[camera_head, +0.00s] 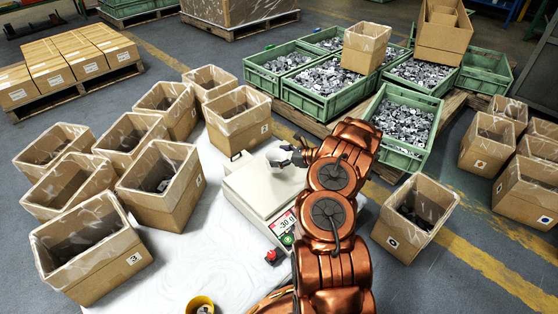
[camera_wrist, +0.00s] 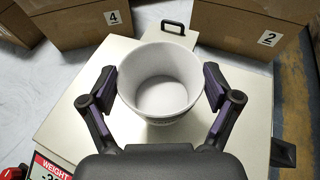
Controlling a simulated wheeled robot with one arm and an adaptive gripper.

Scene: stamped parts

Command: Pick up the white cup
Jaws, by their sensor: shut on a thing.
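The white cup (camera_wrist: 160,88) is upright and looks empty in the wrist view, with its open mouth facing my camera. My gripper (camera_wrist: 160,84) has one dark finger on each side of the cup and is shut on it. In the head view my gripper (camera_head: 291,158) is over the scale, and the cup (camera_head: 276,155) shows only in small part beside the fingers. The cup is above the plate of the pale scale (camera_head: 248,190). I cannot tell how large any gap between cup and plate is.
The scale's red display (camera_head: 284,222) seems to show a negative number. Open cardboard boxes (camera_head: 160,190) with plastic liners crowd the left, and another box (camera_head: 415,218) stands at right. Green crates (camera_head: 400,125) of metal parts stand behind. A yellow container (camera_head: 200,304) is at the front edge.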

